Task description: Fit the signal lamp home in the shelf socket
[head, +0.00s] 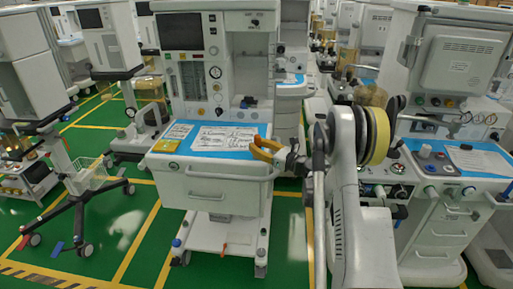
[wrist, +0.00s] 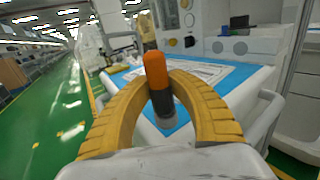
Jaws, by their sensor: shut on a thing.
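The signal lamp (wrist: 156,68) has an orange top, a dark middle and a grey lower end. My gripper (wrist: 160,84) is shut on it, with one yellow curved finger on each side. The lamp stands nearly upright in the grip, tilted slightly in the wrist view. In the head view my gripper (head: 264,148) is in front of the right part of the blue-topped cart shelf (head: 256,131); the lamp cannot be told apart from the fingers there. The shelf also shows behind the lamp in the wrist view (wrist: 240,80). I cannot make out the socket in either view.
Papers (head: 225,137) lie on the blue shelf top. A white drawer (head: 215,187) is below it. Another cart (head: 455,160) with knobs and a blue top stands at right, near my arm. Green floor (head: 110,225) is open at left of the middle cart.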

